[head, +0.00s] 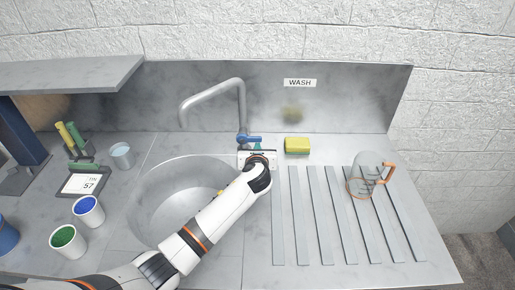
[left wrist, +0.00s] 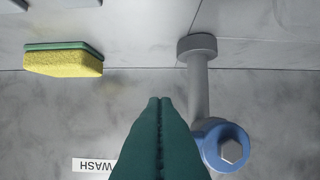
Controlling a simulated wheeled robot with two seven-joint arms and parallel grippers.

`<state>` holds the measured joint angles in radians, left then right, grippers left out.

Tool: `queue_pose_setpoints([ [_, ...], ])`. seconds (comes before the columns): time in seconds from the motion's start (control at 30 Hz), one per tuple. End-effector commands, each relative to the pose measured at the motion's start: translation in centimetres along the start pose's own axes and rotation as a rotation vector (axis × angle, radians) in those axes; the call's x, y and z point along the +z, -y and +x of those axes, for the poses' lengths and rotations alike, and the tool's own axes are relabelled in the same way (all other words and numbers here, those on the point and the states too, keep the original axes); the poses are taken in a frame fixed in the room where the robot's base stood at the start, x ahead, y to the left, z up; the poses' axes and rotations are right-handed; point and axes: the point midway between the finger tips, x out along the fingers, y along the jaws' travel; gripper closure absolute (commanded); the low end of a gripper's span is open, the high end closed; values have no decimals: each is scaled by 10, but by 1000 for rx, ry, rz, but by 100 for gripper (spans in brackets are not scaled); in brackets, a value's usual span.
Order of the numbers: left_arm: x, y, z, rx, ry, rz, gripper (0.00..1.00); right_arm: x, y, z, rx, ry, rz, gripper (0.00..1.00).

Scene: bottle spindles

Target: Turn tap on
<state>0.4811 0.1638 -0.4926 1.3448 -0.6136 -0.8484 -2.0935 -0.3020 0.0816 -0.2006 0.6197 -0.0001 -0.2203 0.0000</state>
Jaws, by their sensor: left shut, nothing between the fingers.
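The grey tap (head: 242,100) stands behind the round sink, its spout curving left over the basin. Its blue handle (head: 249,139) is low on the tap, just behind my left gripper (head: 257,147). In the left wrist view, the dark green fingers of the left gripper (left wrist: 160,101) are pressed together and empty. The blue handle (left wrist: 222,146) shows close to the right of the fingers, with a hexagonal end facing the camera. The grey tap body (left wrist: 197,80) rises from a round base there. I cannot tell whether the fingers touch the handle. My right gripper is out of view.
A yellow-green sponge (head: 297,145) lies right of the tap. A clear jug with an orange handle (head: 388,172) stands on the ribbed drainer (head: 317,215).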

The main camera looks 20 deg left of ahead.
Motion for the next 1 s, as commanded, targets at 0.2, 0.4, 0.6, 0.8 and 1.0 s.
queue_pose_setpoints([
  [0.2,-2,0,-1,8,0,-21,100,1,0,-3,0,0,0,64],
  [0.4,-3,-1,-1,20,0,-57,100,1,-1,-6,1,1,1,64],
  [0.6,-5,-1,-2,30,0,-85,100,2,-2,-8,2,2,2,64],
  [0.8,-8,-2,-3,45,-1,-128,100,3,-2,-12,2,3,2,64],
  [1.0,-14,-2,-5,77,-1,-222,100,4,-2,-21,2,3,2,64],
])
